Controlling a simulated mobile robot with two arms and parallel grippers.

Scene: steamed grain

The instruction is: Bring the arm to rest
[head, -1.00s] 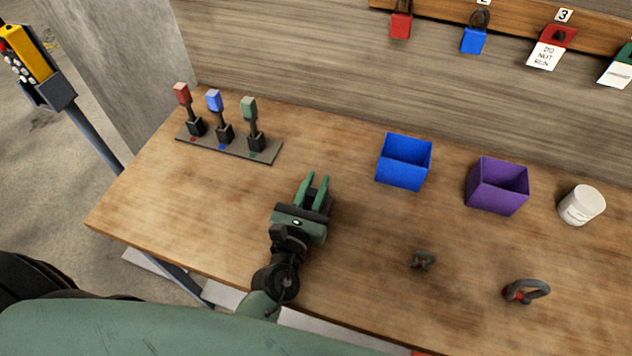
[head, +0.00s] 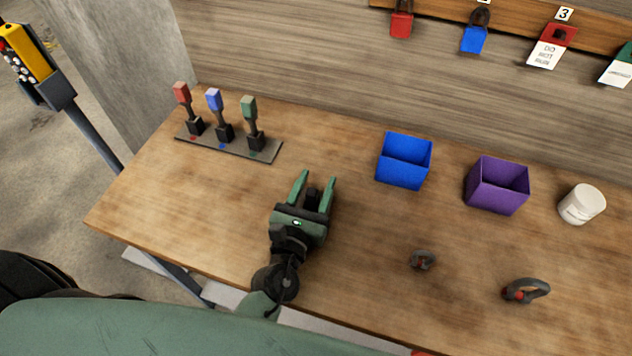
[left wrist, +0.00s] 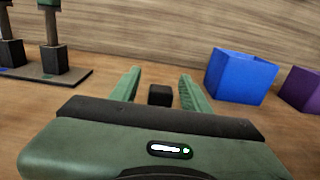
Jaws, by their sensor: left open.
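The lever panel (head: 228,147) stands to the left, with red, blue and green levers upright. My right gripper is not in view.
A purple bin (head: 497,186) and a white jar (head: 581,204) stand at the right. Padlocks (head: 474,38) hang on a wall rail. A yellow control box (head: 27,54) stands left of the table. The table around the gripper is clear.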

